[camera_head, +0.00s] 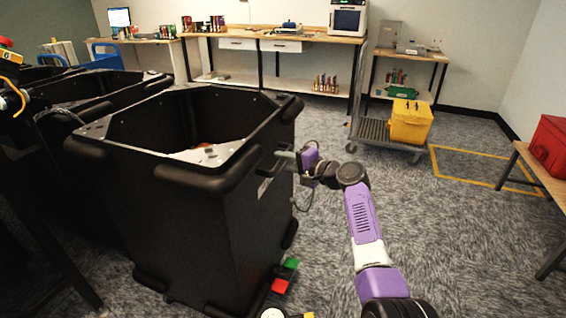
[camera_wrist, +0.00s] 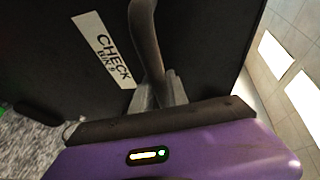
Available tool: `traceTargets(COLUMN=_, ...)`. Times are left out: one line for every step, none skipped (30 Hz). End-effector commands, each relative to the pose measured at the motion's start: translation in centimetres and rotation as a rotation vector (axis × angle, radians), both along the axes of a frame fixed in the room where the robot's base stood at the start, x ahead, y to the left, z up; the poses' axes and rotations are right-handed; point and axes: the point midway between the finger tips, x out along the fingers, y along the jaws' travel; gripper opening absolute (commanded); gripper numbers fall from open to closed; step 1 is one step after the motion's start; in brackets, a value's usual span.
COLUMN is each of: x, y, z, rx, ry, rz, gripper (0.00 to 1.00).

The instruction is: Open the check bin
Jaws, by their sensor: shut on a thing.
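The check bin (camera_head: 218,220) is a tall black bin with an open top, standing at the left centre of the head view. In the wrist view its dark wall (camera_wrist: 75,60) carries a white label (camera_wrist: 103,47) reading CHECK BIN 9. A dark bar handle (camera_wrist: 146,40) stands out from that wall. My gripper (camera_head: 286,158) is at the bin's right side, near its upper part. In the wrist view my gripper (camera_wrist: 158,95) is shut on the handle. The fingertips are partly hidden by the handle and the purple gripper body.
More black bins (camera_head: 90,88) stand at the left. A red and green pedal-like piece (camera_head: 284,276) is on the floor by the bin's base. A cart (camera_head: 378,135) bears a yellow box (camera_head: 411,121). A bench (camera_head: 547,165) with a red box (camera_head: 552,142) is at right. Carpet between is clear.

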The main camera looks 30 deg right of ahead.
Motion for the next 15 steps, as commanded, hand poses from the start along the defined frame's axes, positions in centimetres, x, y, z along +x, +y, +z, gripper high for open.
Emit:
traceTargets(x=-0.3, y=-0.94, z=-0.11, rx=0.001, ry=0.0, rz=-0.016, gripper=0.0)
traceTargets(x=-0.3, y=-0.94, z=-0.11, rx=0.001, ry=0.0, rz=-0.016, gripper=0.0)
traceTargets(x=-0.3, y=-0.94, z=-0.12, rx=0.001, ry=0.0, rz=-0.016, gripper=0.0)
traceTargets(x=-0.3, y=-0.95, z=-0.11, rx=0.001, ry=0.0, rz=-0.016, gripper=0.22)
traceTargets(x=-0.31, y=-0.95, z=-0.11, rx=0.001, ry=0.0, rz=-0.016, gripper=0.28)
traceTargets(x=-0.29, y=-0.9, z=-0.11, rx=0.001, ry=0.0, rz=-0.016, gripper=0.36)
traceTargets(x=-0.27, y=-0.82, z=-0.11, rx=0.001, ry=0.0, rz=-0.015, gripper=0.41)
traceTargets(x=-0.24, y=-0.75, z=-0.09, rx=0.001, ry=0.0, rz=-0.012, gripper=0.41)
traceTargets(x=-0.22, y=-0.66, z=-0.08, rx=0.001, ry=0.0, rz=-0.011, gripper=0.41)
traceTargets(x=-0.2, y=-0.6, z=-0.07, rx=0.001, ry=0.0, rz=-0.01, gripper=0.41)
traceTargets(x=-0.18, y=-0.55, z=-0.07, rx=0.0, ry=0.0, rz=-0.009, gripper=0.41)
traceTargets(x=-0.16, y=-0.5, z=-0.06, rx=0.001, ry=0.0, rz=-0.008, gripper=0.41)
traceTargets(x=-0.15, y=-0.46, z=-0.05, rx=0.001, ry=0.0, rz=-0.008, gripper=0.41)
traceTargets(x=-0.14, y=-0.43, z=-0.05, rx=0.001, ry=0.0, rz=-0.007, gripper=0.41)
traceTargets(x=-0.14, y=-0.39, z=-0.04, rx=0.001, ry=0.0, rz=-0.006, gripper=0.41)
